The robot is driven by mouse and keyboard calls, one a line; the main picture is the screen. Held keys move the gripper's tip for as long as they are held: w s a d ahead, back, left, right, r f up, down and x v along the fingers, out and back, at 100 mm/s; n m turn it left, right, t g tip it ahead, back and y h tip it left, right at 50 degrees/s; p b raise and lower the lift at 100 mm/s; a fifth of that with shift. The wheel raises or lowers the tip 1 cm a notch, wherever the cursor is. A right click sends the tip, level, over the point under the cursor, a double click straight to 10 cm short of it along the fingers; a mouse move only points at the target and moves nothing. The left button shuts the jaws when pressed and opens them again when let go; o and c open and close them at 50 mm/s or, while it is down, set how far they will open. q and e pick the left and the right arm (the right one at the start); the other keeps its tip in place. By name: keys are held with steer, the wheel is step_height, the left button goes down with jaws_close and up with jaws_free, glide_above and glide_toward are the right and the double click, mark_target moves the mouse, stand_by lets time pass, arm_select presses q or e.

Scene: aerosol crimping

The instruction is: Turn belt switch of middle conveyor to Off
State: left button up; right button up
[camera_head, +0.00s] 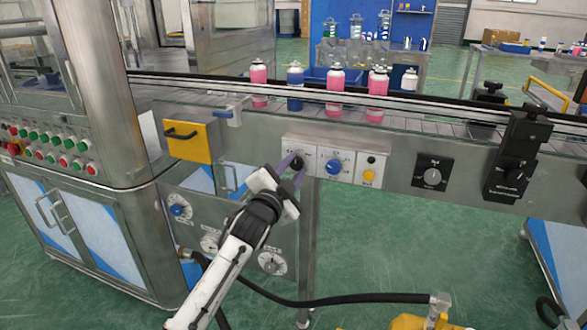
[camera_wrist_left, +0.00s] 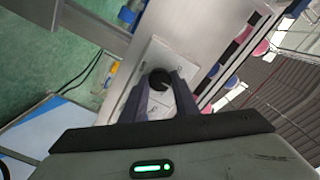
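A black rotary knob (camera_head: 297,163) sits at the left of a white switch panel (camera_head: 312,144) on the conveyor's front rail. It also shows in the left wrist view (camera_wrist_left: 158,79). Its label and pointer are too small to read. My left gripper (camera_head: 299,161) reaches up to this knob from below. Its two purple fingers are spread, one on each side of the knob in the left wrist view. I cannot tell whether they touch it. A blue knob (camera_head: 333,167) and a yellow button (camera_head: 369,176) are on the same panel. My right gripper is not in view.
Pink and blue cans (camera_head: 336,88) stand on the conveyor (camera_head: 425,125) behind the panel. A yellow box (camera_head: 190,140) with a black handle is at left, and a black dial (camera_head: 432,176) at right. A lower panel (camera_head: 233,240) carries more dials. A black hose (camera_head: 330,302) runs below.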

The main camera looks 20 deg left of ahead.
arm_select(q)
steer(key=shift+c, duration=0.9)
steer(key=shift+n+p, duration=0.3)
steer(key=n+p, duration=0.2)
steer(key=n, duration=0.1)
steer(key=shift+r+n, duration=0.1)
steer(key=shift+n, duration=0.3)
steer(key=n+p, duration=0.2)
steer(key=n, duration=0.1)
steer(key=shift+n+p, duration=0.3)
steer(key=shift+n, duration=0.1)
steer(key=shift+n+p, duration=0.3)
steer(key=shift+n, duration=0.5)
steer(key=o, duration=1.1)
steer(key=shift+c, duration=0.2)
